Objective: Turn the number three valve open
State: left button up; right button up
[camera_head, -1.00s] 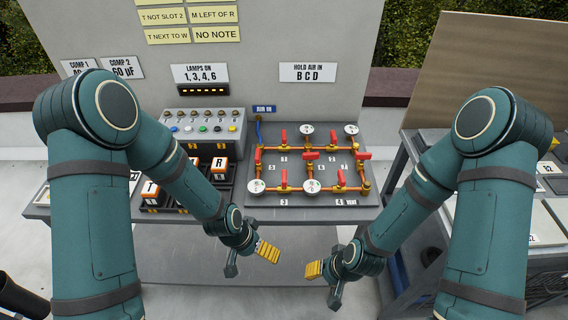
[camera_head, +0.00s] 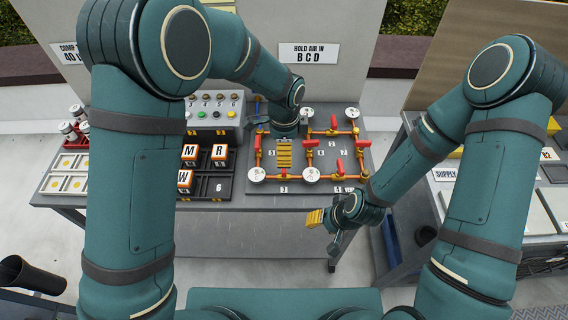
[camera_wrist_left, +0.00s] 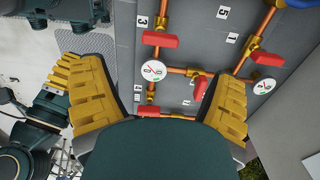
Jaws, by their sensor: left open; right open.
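A grey board (camera_head: 350,195) carries copper pipes with several red-handled valves, round white gauges and number labels. The number 3 label (camera_head: 284,189) is at the board's front edge. The number three valve (camera_head: 284,176) sits above it on the front pipe, between two gauges. In the left wrist view its red handle (camera_wrist_left: 157,39) lies across the pipe. My left gripper (camera_head: 285,153) is open and empty over the left part of the board, just behind that valve, hiding some pipework. My right gripper (camera_head: 328,219) is open and empty in front of the board's front-right edge.
A black rack with lettered blocks (camera_head: 219,153) stands left of the board, by a button box (camera_head: 213,118). A white tray (camera_head: 66,172) is further left. A sign (camera_head: 308,53) reads HOLD AIR IN B C D. A second table (camera_head: 480,190) stands at right.

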pick_arm(q)
notch_tip(320, 180, down, 9)
jog(key=shift+r, duration=0.15)
jog(key=shift+c, duration=0.4)
jog(key=c, duration=1.1)
